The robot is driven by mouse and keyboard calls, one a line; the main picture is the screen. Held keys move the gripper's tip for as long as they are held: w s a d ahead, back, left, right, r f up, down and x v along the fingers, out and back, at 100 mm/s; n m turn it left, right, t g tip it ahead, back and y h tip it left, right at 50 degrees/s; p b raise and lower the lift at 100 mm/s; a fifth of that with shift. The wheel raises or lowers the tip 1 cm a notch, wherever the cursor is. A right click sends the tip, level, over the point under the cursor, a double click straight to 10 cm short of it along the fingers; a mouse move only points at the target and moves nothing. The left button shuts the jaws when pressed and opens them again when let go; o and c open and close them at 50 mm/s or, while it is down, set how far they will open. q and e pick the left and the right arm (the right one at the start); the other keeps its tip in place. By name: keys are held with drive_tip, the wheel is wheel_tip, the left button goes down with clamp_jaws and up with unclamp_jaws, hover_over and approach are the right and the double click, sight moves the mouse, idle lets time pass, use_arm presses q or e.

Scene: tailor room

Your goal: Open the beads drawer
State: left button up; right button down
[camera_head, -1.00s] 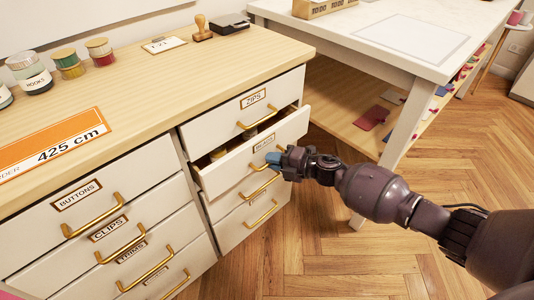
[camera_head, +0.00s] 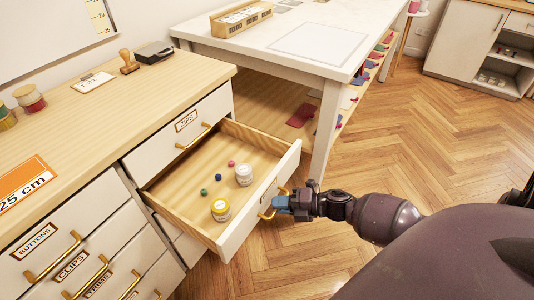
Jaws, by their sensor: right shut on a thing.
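The beads drawer (camera_head: 168,192) is pulled well out of the cabinet, below the drawer labelled ZIPS (camera_head: 186,125). Inside it lie a white jar (camera_head: 244,175), a jar with a yellow label (camera_head: 221,209) and several small coloured beads (camera_head: 218,177). My right gripper (camera_head: 283,202) is shut on the brass handle (camera_head: 267,213) at the drawer's front; the fingers hide part of the handle. The drawer's label is not readable from here. My left gripper does not show.
Drawers labelled BUTTONS, CLIPS and TRIMS (camera_head: 72,267) are shut at the left. The wooden cabinet top (camera_head: 120,108) holds a stamp (camera_head: 129,62) and spools (camera_head: 29,98). A white table (camera_head: 365,30) stands behind, its leg (camera_head: 324,140) near the drawer front. Wooden floor (camera_head: 440,130) at the right is clear.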

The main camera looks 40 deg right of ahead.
drive_tip(key=shift+s+d, duration=0.3)
drive_tip(key=shift+s, duration=0.45)
drive_tip(key=c, duration=1.2)
unclamp_jaws()
drive_tip(key=p+v, duration=0.1)
drive_tip(key=v, duration=0.9)
drive_tip(key=shift+s+d, duration=0.25)
drive_tip(key=shift+s, duration=0.05)
